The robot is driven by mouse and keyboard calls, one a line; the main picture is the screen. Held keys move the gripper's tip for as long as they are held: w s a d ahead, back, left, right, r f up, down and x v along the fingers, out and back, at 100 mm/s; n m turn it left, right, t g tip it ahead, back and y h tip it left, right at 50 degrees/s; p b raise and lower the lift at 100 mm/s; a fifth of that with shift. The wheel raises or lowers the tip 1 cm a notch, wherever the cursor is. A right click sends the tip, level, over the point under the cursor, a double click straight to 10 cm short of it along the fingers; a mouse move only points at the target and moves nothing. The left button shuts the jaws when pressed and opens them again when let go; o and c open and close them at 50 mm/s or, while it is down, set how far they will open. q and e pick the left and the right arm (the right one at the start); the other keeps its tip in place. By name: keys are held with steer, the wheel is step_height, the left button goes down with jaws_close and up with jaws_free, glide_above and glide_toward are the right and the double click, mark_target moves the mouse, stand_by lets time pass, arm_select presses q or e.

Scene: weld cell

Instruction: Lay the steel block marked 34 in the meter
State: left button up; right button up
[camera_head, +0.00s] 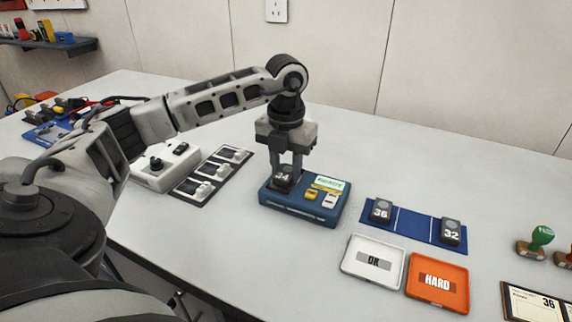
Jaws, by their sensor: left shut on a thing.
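The dark steel block marked 34 (282,179) is at the left part of the blue meter (300,207). My left gripper (285,172) points down over the meter and is shut on this block. I cannot tell whether the block rests on the meter or is held just above it. The meter has a lit greenish display, a yellow button and a white button on its right part. My right gripper is not in view.
Blocks marked 36 (381,211) and 32 (452,232) stand on a blue mat (415,224) with an empty middle space. A white OK tray (372,281) and an orange HARD tray (456,293) are in front, both empty. A green-handled stamp (540,238) stands at right.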

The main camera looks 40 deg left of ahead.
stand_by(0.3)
arm_select(q)
steer(key=o, duration=1.3)
steer(key=shift+c, duration=0.2)
steer(key=shift+r+p, duration=2.9)
steer(key=shift+r, duration=0.6)
